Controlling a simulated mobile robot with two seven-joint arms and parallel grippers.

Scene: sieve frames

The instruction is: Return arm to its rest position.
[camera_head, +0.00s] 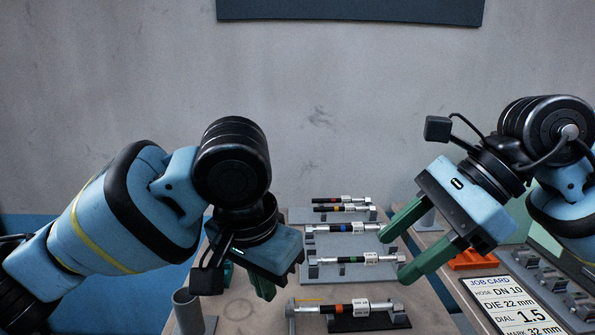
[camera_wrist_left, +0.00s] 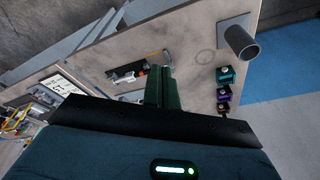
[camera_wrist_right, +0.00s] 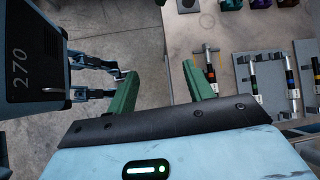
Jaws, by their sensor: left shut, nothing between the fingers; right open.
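My left gripper (camera_head: 264,291) hangs low over the left side of the bench in the head view, fingers pointing down. Its green fingers are together and empty in the left wrist view (camera_wrist_left: 162,80). My right gripper (camera_head: 394,258) is at the right of the bench in the head view, raised, with its green fingers apart and pointing down to the left. The right wrist view shows nothing between its fingers (camera_wrist_right: 161,72). Both arms are bent in front of me.
Several hoses with metal fittings, such as the red-banded one (camera_head: 345,306), lie on grey holders. A grey cylinder (camera_head: 188,312) stands front left. A job card (camera_head: 515,308), an orange tray (camera_head: 473,260) and a control panel are right. Small coloured blocks (camera_wrist_left: 224,93) lie near the cylinder.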

